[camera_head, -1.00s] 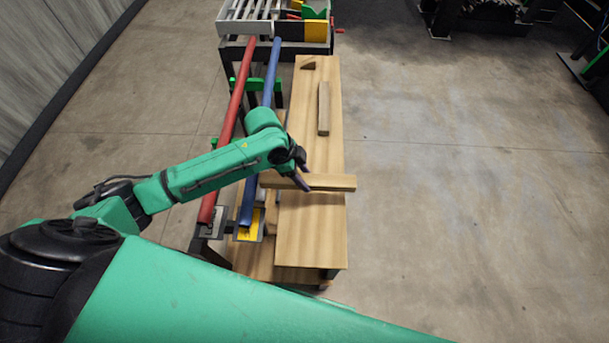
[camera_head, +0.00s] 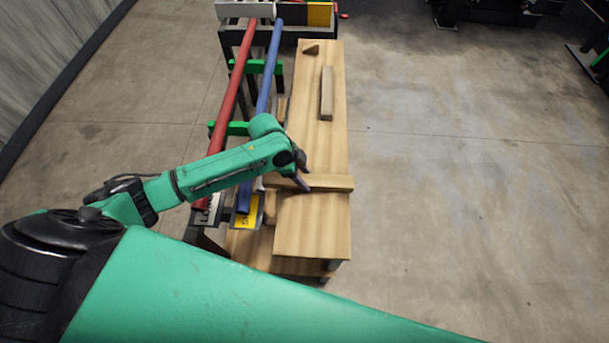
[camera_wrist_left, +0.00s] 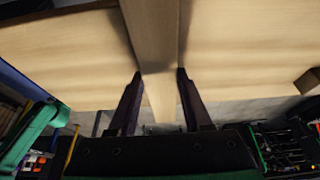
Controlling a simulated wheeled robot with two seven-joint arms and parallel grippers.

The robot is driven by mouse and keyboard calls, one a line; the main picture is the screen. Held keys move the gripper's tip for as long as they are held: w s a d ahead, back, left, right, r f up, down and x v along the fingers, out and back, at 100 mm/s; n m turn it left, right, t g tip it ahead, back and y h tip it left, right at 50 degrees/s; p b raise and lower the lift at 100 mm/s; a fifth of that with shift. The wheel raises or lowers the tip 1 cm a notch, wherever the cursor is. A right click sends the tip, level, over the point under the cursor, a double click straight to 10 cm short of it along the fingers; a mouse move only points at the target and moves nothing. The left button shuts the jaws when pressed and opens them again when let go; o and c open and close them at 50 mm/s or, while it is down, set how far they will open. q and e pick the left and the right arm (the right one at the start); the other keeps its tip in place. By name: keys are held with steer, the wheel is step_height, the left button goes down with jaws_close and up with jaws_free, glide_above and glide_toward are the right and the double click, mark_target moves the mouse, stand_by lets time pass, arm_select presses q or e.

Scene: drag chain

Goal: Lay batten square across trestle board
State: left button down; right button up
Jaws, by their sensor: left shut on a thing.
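The pale wood batten (camera_head: 330,183) lies crosswise over the long trestle board (camera_head: 312,225), roughly at right angles to its long edges. Its left end sticks out past the board's left edge; its right end reaches about the right edge. My left gripper (camera_head: 304,181) is shut on the batten left of its middle. In the left wrist view the batten (camera_wrist_left: 155,40) runs between the two dark fingers (camera_wrist_left: 158,100), over the board (camera_wrist_left: 230,60). I cannot tell whether the batten touches the board. My right gripper is out of view.
A longer wood block (camera_head: 327,93) and a small wedge-like block (camera_head: 311,48) lie farther up the board. A red pipe (camera_head: 235,90) and a blue pipe (camera_head: 269,70) run along its left side on a rack. Bare floor (camera_head: 450,190) lies to the right.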

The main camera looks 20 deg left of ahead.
arm_select(q)
steer(key=shift+c, duration=1.3)
jaws_free()
steer(key=shift+r, duration=0.1)
steer(key=b+v, duration=0.1)
steer(key=v, duration=1.3)
steer(key=shift+r, duration=0.2)
steer(key=shift+a+f, duration=0.1)
